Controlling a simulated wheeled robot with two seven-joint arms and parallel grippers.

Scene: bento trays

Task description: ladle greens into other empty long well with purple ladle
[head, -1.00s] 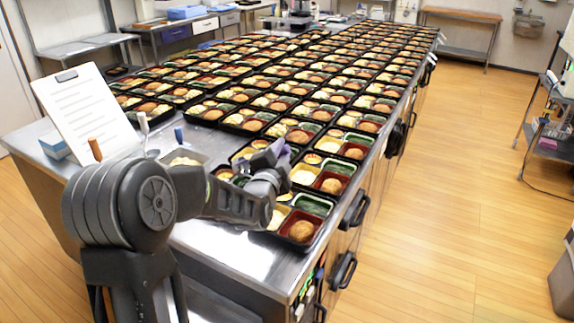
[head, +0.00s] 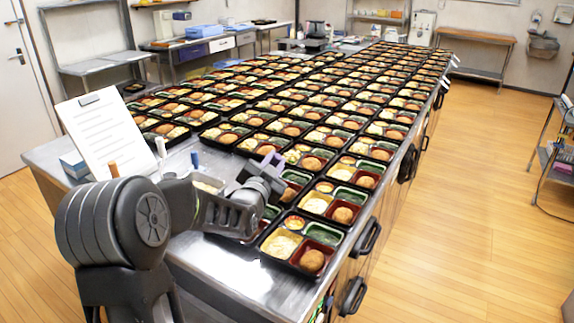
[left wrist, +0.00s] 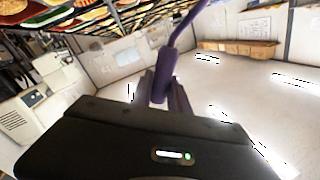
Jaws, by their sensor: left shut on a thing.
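My left gripper (head: 266,176) is shut on the purple ladle (head: 273,160), above the near trays in the head view. In the left wrist view the ladle's purple handle (left wrist: 164,74) stands between the fingers and its shaft curves up past the top edge; the bowl is out of view. The nearest bento tray (head: 264,250) has dark greens (head: 323,233) in one well, pale yellow food (head: 281,243) and a brown round piece (head: 311,260) in others. My gripper and forearm hide part of the trays behind. I cannot make out an empty long well. My right gripper is not in view.
Rows of filled trays cover most of the long steel table. At the left stand a clipboard (head: 104,138), a blue box (head: 74,164) and upright handles, white (head: 161,146), blue (head: 195,160) and orange (head: 114,169). A metal pan (head: 207,183) is partly behind my arm. Floor at right is open.

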